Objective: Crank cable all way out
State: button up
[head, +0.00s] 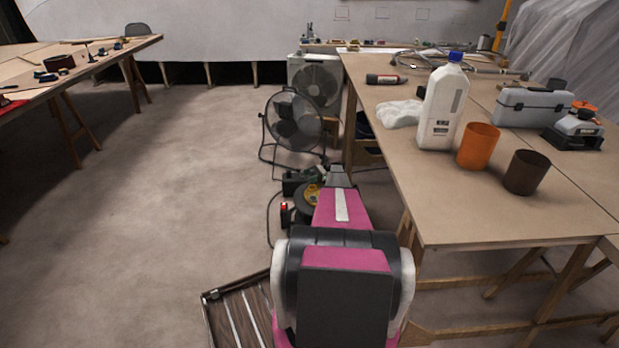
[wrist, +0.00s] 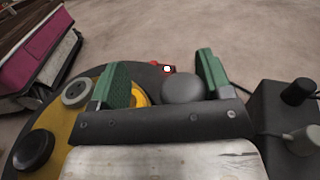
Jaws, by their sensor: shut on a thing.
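The cable reel (head: 307,200) stands on the floor beside the workbench, partly hidden by my arm. In the wrist view its yellow face (wrist: 62,118) shows a grey socket (wrist: 76,92) and a black knob (wrist: 36,150). A rounded dark grey knob (wrist: 183,89), which looks like the crank handle, sits between the green fingers of my gripper (wrist: 164,74). My gripper is shut on this knob. In the head view the gripper is small and mostly hidden by my arm. A dark cable (head: 269,222) runs along the floor left of the reel. How much cable remains wound is hidden.
A floor fan (head: 293,122) stands behind the reel. The workbench (head: 455,220) is close on the right, with a white jug (head: 441,115) and cups on top. A dark box with plugs (wrist: 290,125) is right of the gripper. The left floor is open.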

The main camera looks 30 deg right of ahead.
dwell(0.6)
jog(key=shift+r, duration=0.45)
jog(key=a+r, duration=1)
jog(key=a, duration=0.1)
jog(key=shift+s+a, duration=0.3)
jog(key=shift+s, duration=0.05)
